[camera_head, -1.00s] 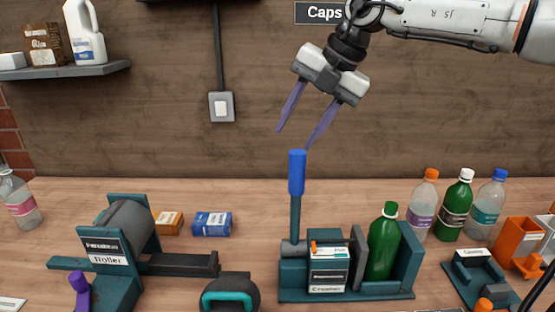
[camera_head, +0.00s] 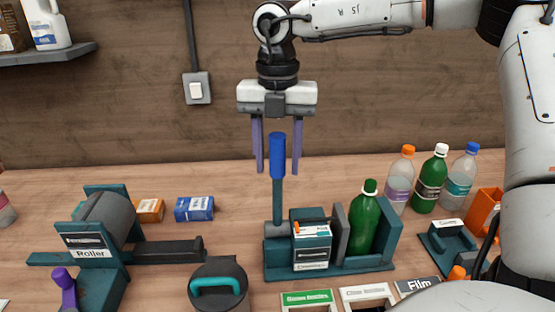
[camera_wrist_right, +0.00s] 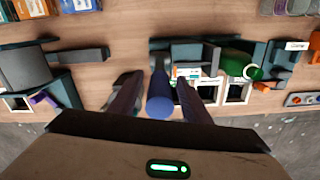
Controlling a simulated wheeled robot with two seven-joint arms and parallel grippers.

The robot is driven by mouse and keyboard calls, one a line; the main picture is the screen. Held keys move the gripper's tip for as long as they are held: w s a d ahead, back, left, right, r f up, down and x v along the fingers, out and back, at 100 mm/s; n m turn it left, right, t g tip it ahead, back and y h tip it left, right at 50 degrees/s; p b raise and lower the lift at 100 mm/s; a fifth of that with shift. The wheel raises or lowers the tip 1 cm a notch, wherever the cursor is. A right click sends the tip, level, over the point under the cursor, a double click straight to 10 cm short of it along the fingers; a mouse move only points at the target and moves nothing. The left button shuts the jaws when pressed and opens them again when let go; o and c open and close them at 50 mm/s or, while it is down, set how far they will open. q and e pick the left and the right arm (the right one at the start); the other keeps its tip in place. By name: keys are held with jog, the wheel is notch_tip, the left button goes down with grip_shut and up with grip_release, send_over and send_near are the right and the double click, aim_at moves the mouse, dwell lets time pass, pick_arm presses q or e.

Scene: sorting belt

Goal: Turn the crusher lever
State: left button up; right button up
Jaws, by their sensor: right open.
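The crusher (camera_head: 312,246) is a teal machine on the table, with its blue-handled lever (camera_head: 277,160) standing upright. A green bottle (camera_head: 364,225) stands upright in the crusher, right of a grey plate. My right gripper (camera_head: 277,172) is open and points down, its purple fingers on either side of the blue handle. In the right wrist view the handle (camera_wrist_right: 159,102) shows end-on between the two spread fingers. I cannot tell whether a finger touches it. My left gripper is not in view.
A roller machine (camera_head: 100,235) stands at the left, with small boxes (camera_head: 194,209) behind it. A round dark container (camera_head: 217,288) is in front. Several bottles (camera_head: 428,180) stand at the back right, near a teal holder (camera_head: 448,243). Labelled openings (camera_head: 307,298) line the front.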

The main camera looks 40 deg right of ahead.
jog(key=shift+f, duration=0.45)
grip_shut()
